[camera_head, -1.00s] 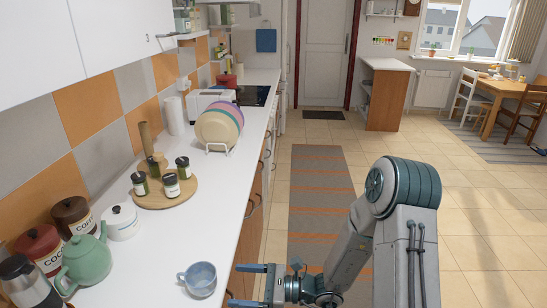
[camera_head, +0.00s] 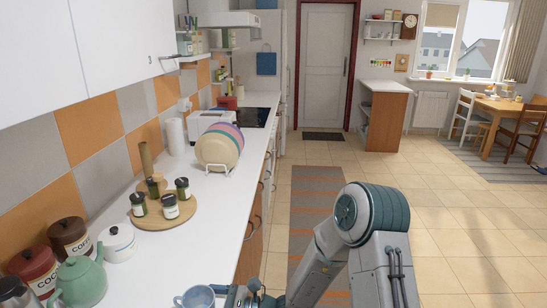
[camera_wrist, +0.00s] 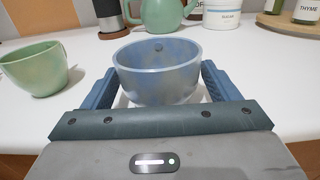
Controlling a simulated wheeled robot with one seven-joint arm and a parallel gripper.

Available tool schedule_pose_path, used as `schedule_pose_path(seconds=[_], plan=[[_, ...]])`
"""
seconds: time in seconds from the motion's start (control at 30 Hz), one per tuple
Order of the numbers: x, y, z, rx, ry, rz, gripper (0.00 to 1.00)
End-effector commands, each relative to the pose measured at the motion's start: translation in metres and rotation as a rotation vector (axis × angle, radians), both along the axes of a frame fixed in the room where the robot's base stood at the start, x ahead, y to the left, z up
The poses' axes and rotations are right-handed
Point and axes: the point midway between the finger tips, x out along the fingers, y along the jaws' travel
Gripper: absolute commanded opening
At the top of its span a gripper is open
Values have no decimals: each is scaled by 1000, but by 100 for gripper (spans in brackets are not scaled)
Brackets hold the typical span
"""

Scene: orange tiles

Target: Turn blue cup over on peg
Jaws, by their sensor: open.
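The blue cup (camera_head: 196,297) stands upright on the white counter, at the bottom edge of the head view. In the wrist view the cup (camera_wrist: 158,82) sits between the two blue fingers of my gripper (camera_wrist: 157,86), one on each side. My gripper is open. A narrow white gap shows near the right finger; I cannot tell whether either finger touches the cup. In the head view my gripper is largely cut off at the bottom edge. The cup's handle is not clear in the wrist view. I cannot make out a peg in either view.
A green cup (camera_wrist: 34,68) stands left of the blue cup in the wrist view. Behind are a green teapot (camera_head: 82,283), a white sugar jar (camera_head: 118,243) and a round wooden board (camera_head: 163,214) with spice jars. A plate rack (camera_head: 217,168) stands farther along.

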Motion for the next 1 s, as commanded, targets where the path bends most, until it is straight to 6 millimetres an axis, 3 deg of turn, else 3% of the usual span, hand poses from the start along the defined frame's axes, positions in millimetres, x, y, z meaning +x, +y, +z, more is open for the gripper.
schedule_pose_path(seconds=[0.1,0.2,0.47,1.0], plan=[[0,0,0,0,0,0,79],[0,0,0,0,0,0,51],[0,0,5,1,-1,0,48],[0,0,48,2,-2,1,48]])
